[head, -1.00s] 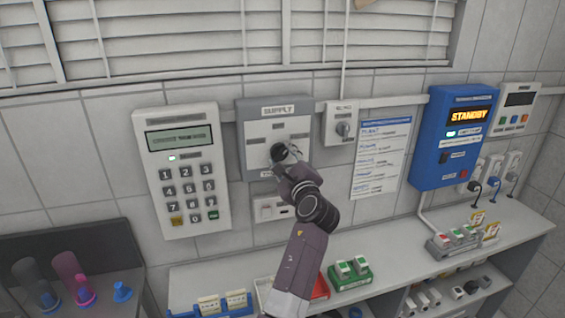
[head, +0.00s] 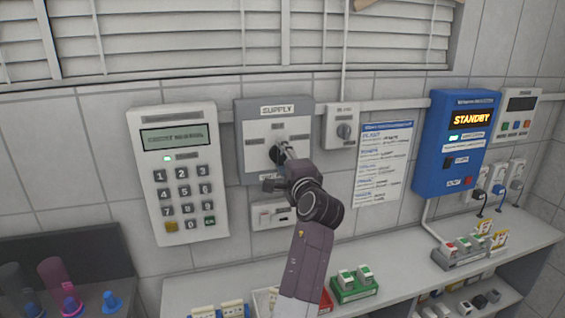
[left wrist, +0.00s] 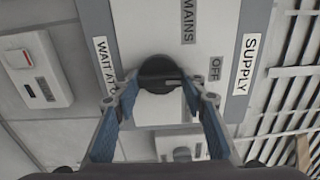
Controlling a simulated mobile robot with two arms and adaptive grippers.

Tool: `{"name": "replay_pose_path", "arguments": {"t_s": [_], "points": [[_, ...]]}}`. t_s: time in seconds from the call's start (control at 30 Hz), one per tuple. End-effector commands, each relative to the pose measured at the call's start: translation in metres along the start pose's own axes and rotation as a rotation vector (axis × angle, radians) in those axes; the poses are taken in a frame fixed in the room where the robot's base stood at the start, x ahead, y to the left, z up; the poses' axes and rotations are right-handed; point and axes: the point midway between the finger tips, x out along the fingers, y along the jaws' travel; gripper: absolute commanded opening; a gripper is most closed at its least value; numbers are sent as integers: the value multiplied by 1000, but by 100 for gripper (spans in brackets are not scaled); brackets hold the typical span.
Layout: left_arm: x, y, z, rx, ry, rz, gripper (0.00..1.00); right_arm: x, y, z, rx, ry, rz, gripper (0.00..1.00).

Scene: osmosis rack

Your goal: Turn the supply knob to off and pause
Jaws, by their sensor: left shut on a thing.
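The grey supply panel (head: 246,120) is on the wall, with a dark round supply knob (head: 275,154) at its middle. In the left wrist view the knob (left wrist: 156,72) sits between my fingertips, with OFF (left wrist: 214,68) and MAINS (left wrist: 188,22) labels near it. A pale mark on the knob is on the side facing the OFF label. My left gripper (head: 281,153) is shut on the knob; it also shows in the left wrist view (left wrist: 160,92). My right gripper is not in view.
A keypad unit (head: 179,150) hangs left of the panel. A small switch box (head: 342,125) and a text sheet (head: 383,165) are to the right. A blue unit (head: 455,145) reads STANDBY. A counter (head: 400,258) with small parts runs below.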

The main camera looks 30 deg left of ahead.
Motion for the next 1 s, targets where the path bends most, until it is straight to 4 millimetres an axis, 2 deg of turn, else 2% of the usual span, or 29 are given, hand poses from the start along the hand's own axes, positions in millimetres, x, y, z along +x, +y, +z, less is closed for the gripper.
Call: {"name": "replay_pose_path", "arguments": {"t_s": [0.03, 0.53, 0.57, 0.7, 1.0], "points": [[0, -5, 1, -13, 0, -11, 14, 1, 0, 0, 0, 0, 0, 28], [0, -7, 1, -29, 0, -13, 14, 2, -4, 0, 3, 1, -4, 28], [0, -7, 1, -29, 0, -13, 40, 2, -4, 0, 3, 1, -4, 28], [0, -6, 1, -28, 1, -11, 55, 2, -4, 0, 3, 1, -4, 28], [0, -4, 0, -27, 0, -5, 56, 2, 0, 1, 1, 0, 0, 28]]}}
